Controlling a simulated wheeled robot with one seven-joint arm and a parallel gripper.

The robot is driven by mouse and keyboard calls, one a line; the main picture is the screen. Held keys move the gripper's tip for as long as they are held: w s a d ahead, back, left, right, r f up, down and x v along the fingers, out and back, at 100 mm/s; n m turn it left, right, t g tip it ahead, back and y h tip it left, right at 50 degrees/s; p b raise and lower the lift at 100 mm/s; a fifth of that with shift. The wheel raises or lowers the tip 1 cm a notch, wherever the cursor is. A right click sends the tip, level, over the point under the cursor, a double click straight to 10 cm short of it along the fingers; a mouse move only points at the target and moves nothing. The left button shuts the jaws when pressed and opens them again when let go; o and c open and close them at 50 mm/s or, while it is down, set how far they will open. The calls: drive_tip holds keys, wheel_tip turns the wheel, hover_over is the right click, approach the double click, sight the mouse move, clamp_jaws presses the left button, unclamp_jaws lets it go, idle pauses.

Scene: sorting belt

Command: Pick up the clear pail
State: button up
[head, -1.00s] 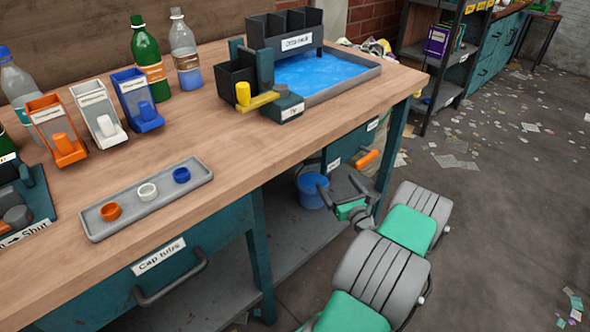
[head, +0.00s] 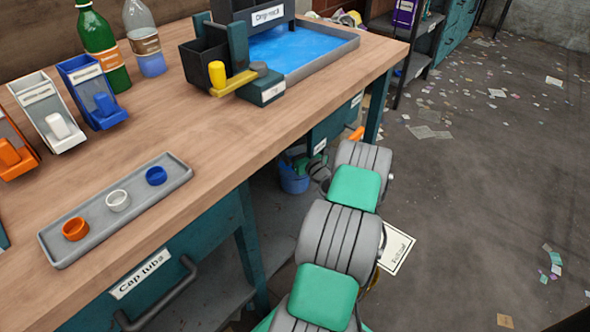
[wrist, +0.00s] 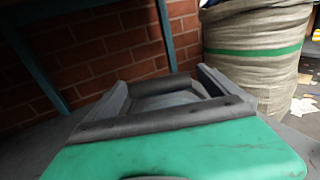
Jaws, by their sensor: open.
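No plainly clear pail shows. A small blue pail (head: 294,180) sits on the low shelf under the bench in the head view, partly hidden by my gripper and arm. I cannot tell whether it is the clear pail. My gripper is low under the bench beside this pail, mostly hidden behind my arm in the head view. In the wrist view my gripper (wrist: 165,88) is open, its two grey fingers apart. A pale grey surface shows between them; I cannot tell what it is. I see no pail held.
The bench (head: 215,140) with its legs and drawer handle (head: 160,300) stands close left of my arm. A brick wall (wrist: 105,50) and a large sack with a green band (wrist: 255,50) stand ahead in the wrist view. Open floor (head: 460,190) lies to the right.

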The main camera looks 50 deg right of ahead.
drive_tip(key=c, duration=1.7)
drive_tip(key=shift+r, duration=0.15)
drive_tip(key=shift+c, duration=0.2)
